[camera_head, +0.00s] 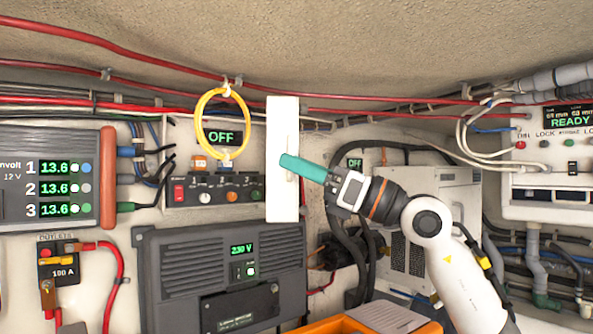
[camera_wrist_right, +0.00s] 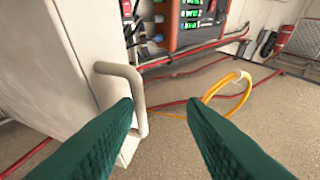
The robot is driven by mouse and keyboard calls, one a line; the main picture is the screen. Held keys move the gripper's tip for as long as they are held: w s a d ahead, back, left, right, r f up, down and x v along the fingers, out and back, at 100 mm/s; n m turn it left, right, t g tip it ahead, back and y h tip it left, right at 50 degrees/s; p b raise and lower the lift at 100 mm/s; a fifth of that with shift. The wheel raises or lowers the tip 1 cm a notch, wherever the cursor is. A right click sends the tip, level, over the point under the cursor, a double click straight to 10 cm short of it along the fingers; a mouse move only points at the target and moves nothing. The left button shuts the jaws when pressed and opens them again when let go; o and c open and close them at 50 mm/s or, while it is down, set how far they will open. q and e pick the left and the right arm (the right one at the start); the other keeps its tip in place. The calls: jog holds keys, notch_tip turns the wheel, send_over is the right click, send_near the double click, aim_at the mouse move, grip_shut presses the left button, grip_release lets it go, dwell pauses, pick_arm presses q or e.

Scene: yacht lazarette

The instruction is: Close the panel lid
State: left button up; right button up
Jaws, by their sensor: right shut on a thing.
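The panel lid (camera_head: 283,125) is a white upright slab seen nearly edge-on in the head view. It stands out from the wall at the right side of the switch panel (camera_head: 212,190), which stays exposed. In the wrist view the lid's pale face (camera_wrist_right: 75,60) fills the left, with a grey bar handle (camera_wrist_right: 128,72) on it. My right gripper (camera_head: 285,162) reaches in from the right, its teal fingers at the lid's middle. It is shut on the handle; the fingers (camera_wrist_right: 160,108) show on either side in the wrist view, with the exact contact unclear. My left gripper is out of view.
A yellow cable loop (camera_head: 200,120) hangs in front of the switch panel, left of the lid. A dark charger box (camera_head: 165,265) sits just below. A grey ribbed unit (camera_head: 455,190) and hoses stand behind my right arm. An orange bin (camera_head: 325,326) is at the bottom.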

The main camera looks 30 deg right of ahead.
jog(key=s+f+b, duration=0.4)
jog(key=s+b, duration=0.3)
jog(key=s, duration=0.5)
jog(key=shift+f+b, duration=0.25)
jog(key=shift+b, duration=0.1)
dwell(0.5)
